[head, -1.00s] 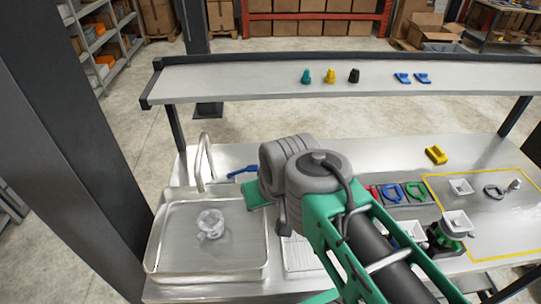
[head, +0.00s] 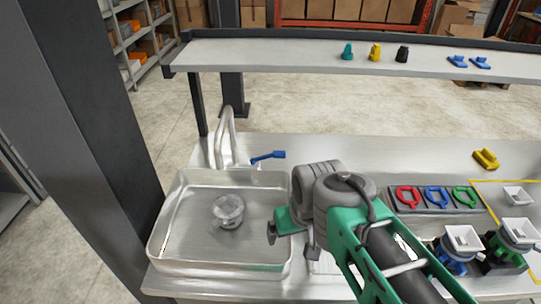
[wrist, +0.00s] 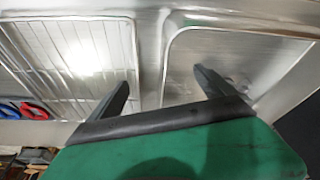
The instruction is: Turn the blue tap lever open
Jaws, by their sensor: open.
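The blue tap lever (head: 268,157) points right from beside the base of the silver curved tap (head: 227,140), at the back of the sink. The metal sink basin (head: 157,246) lies below the tap. The lever and tap do not show in the wrist view.
A rack (head: 437,208) with red, blue and green rings lies to the right. Two dispensers with white funnels (head: 463,240) stand at the right front. A raised shelf (head: 300,57) with small caps spans the back. A dark post (head: 90,120) stands left.

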